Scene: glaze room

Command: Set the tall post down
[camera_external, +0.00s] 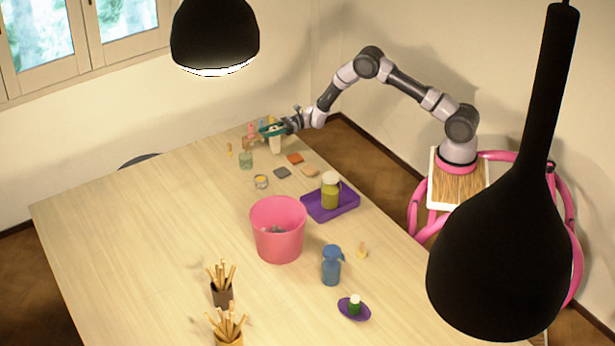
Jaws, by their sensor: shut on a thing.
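My gripper (272,130) is at the far right end of the table, with my arm reaching in from the right. Its greenish fingers are shut on a pale, upright piece (275,145), which looks like the tall post. The post's upper part is partly hidden by the fingers. I cannot tell whether its lower end touches the table (170,220) or hangs just above it.
Small coloured pieces (251,130) stand close to the left of my gripper, with a green jar (246,160) nearer. A purple tray (345,204) holds a yellow-green bottle (330,190). A pink bucket (277,245) stands mid-table. The left side is clear.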

